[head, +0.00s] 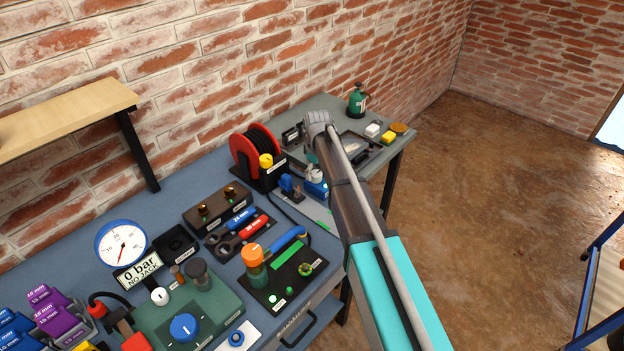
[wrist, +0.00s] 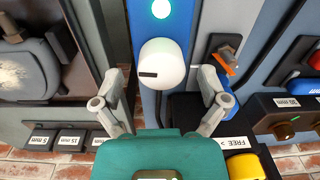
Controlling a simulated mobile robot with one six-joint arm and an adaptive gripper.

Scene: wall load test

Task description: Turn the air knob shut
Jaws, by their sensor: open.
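The air knob (wrist: 162,66) looks to be the white round knob with a short black mark pointing left in the wrist view. It sits on a narrow blue panel (wrist: 181,22), below a lit green lamp (wrist: 160,9). My gripper (wrist: 160,95) is open, its grey fingers spread to the left and right just below the knob, with a visible gap on both sides. I cannot tell the depth between fingers and knob. In the head view a white knob on a small blue unit (head: 317,188) beside my arm seems to be the same one; my fingers are not clear there.
A red hose reel (head: 252,147) with a yellow knob stands close to the blue unit. A dark tray (head: 372,146) lies on its other side. A box with copper knobs (head: 217,206), wrenches and a gauge (head: 121,244) fill the bench. A brick wall runs behind.

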